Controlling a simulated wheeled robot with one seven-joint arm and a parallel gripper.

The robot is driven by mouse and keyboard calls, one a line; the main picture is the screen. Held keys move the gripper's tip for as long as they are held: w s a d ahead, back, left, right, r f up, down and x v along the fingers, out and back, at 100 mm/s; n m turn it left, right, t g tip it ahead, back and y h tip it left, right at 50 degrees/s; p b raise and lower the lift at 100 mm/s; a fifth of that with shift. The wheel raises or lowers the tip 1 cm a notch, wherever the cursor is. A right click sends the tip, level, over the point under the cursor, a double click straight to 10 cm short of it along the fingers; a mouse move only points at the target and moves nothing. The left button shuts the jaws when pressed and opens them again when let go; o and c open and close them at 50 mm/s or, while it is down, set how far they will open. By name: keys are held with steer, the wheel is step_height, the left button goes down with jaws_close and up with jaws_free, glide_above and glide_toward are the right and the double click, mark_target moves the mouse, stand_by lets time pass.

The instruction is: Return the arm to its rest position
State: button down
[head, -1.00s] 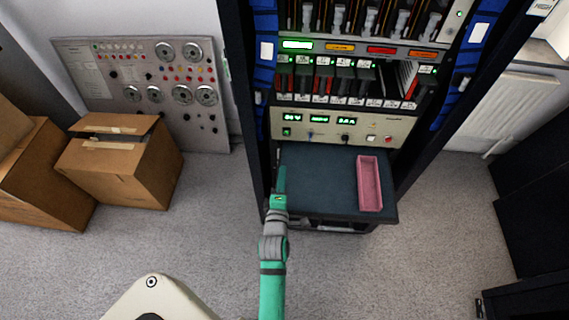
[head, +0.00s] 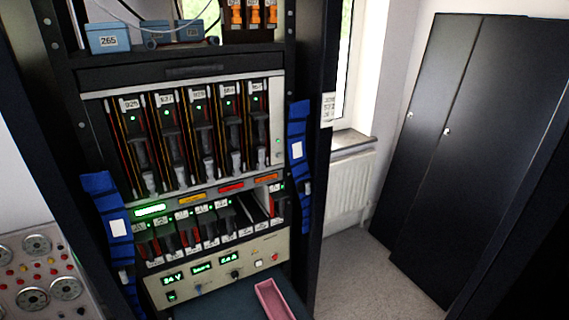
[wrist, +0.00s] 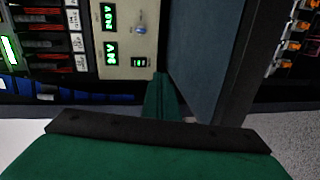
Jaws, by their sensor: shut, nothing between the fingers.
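My gripper (wrist: 161,85) shows in the wrist view as green fingers, closed together with nothing seen between them. It is in front of the equipment rack, near the power panel (wrist: 125,35) with green displays and beside the blue-grey pull-out shelf (wrist: 200,50). My arm and gripper are outside the head view. In the head view the same panel (head: 215,272) sits low in the rack, above the shelf (head: 225,304). A pink tray (head: 274,300) lies on the shelf's right part, cut off by the frame's bottom edge.
The rack holds several upright modules (head: 205,140) with blue cable bundles (head: 300,150) at both sides. Blue boxes (head: 108,38) stand on top. A gauge panel (head: 40,275) is at left. A radiator (head: 350,188) and black cabinets (head: 470,150) stand right, with clear floor (head: 375,280) before them.

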steer(key=s+d+f+m+h, duration=0.2)
steer(key=s+d+m, duration=0.3)
steer(key=d, duration=0.5)
steer(key=s+d+r+m+h, duration=0.3)
steer(key=s+d+r+m, duration=0.1)
steer(key=s+d+m, duration=0.5)
steer(key=s+d+r+m+t+h, duration=0.1)
steer(key=s+d+r+m+h, duration=0.2)
steer(key=s+d+m, duration=0.6)
step_height(320, 180, up, 3)
steer(key=shift+s+f, duration=0.2)
steer(key=shift+s, duration=1.05)
